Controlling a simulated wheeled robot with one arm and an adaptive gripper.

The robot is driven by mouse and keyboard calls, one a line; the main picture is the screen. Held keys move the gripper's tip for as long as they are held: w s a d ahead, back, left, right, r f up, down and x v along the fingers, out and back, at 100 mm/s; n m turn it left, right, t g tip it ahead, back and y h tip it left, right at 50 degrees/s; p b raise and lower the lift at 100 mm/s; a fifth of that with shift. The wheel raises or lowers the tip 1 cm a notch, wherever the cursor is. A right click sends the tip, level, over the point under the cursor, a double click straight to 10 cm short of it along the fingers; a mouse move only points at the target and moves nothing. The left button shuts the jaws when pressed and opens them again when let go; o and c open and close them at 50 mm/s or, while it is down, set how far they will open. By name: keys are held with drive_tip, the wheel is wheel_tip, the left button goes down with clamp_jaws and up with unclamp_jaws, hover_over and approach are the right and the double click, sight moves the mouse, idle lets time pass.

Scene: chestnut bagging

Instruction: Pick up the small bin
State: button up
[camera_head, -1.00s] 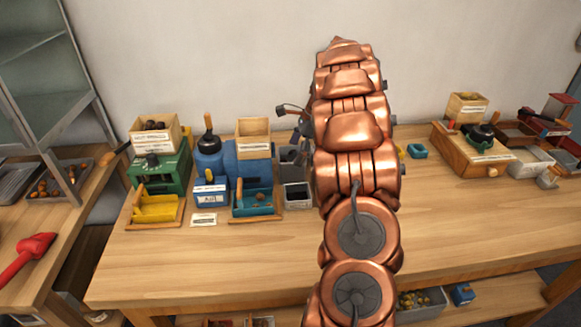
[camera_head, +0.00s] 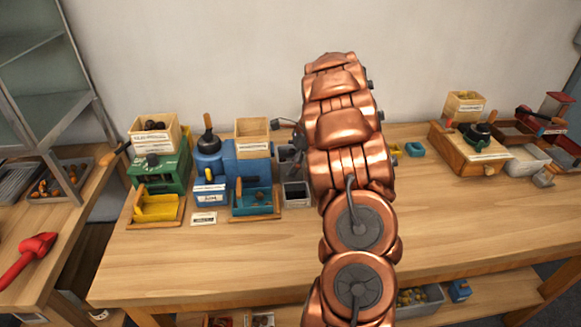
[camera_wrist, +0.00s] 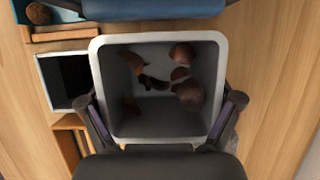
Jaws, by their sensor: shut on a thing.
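The small bin (camera_wrist: 158,130) is a grey box with a pale rim, seen from above in the wrist view. Several brown chestnuts or shell pieces (camera_wrist: 188,95) lie inside it. My gripper (camera_wrist: 162,108) has one dark finger on the bin's left side and one on its right side, and it is shut on the bin. The bin looks roughly level; its height over the table cannot be told. In the head view my copper arm hides the gripper and the held bin.
A dark open box (camera_wrist: 66,80) stands close left of the held bin, and a blue part (camera_wrist: 150,8) lies just beyond it. In the head view a blue machine (camera_head: 247,162) and a green one (camera_head: 160,170) stand left. The table's right middle (camera_head: 440,210) is clear.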

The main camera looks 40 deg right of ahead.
drive_tip(key=shift+a+f, duration=0.1)
drive_tip(key=shift+f, duration=0.05)
drive_tip(key=c, duration=0.8)
